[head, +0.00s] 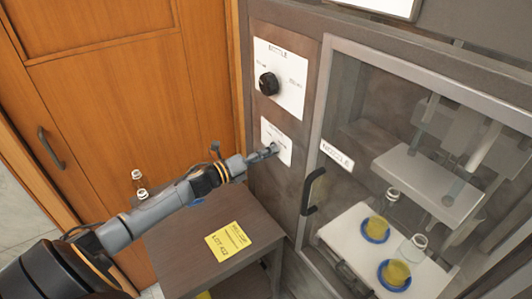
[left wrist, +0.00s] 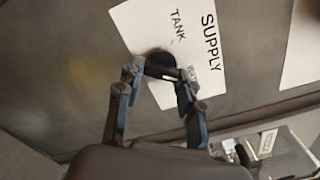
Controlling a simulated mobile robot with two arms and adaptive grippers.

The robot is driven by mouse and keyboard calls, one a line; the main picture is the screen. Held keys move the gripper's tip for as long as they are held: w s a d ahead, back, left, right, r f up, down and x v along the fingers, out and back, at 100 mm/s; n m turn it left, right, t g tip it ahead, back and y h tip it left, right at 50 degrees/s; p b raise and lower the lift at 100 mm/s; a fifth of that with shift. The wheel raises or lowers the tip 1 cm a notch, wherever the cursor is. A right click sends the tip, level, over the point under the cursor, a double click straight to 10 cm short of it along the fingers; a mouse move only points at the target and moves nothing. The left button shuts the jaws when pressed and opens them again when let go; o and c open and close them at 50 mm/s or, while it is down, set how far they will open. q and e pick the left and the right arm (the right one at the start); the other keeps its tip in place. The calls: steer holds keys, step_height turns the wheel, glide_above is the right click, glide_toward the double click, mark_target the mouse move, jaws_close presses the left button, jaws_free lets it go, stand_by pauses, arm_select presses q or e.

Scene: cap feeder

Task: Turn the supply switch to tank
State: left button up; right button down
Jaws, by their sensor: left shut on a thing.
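The supply panel (head: 277,140) is a white plate low on the grey machine front; in the left wrist view (left wrist: 208,35) it reads SUPPLY, with TANK on one side and a partly hidden word on the other. The supply switch is a dark round knob (left wrist: 158,62) at the plate's edge in that view. My left gripper (head: 266,153) reaches the panel from the left. In the left wrist view its two fingers (left wrist: 158,75) are on either side of the knob, shut on it. The fingers hide part of the knob, so its pointer setting cannot be told.
Above is a nozzle panel (head: 283,77) with a black knob (head: 268,84). To the right is a glazed door with a black handle (head: 312,190).

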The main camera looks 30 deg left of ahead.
arm_select(q)
steer(key=shift+r+n+p, duration=0.15)
steer(key=shift+n+p, duration=0.9)
steer(key=shift+n, duration=3.05)
steer(key=shift+r+n+p, duration=0.15)
steer(key=shift+n+p, duration=0.9)
steer(key=shift+n, duration=3.05)
steer(key=o, duration=1.2)
steer(key=shift+c, duration=0.2)
steer(key=v, duration=1.2)
steer(key=shift+d+f+n, duration=0.1)
steer(key=shift+n, duration=0.2)
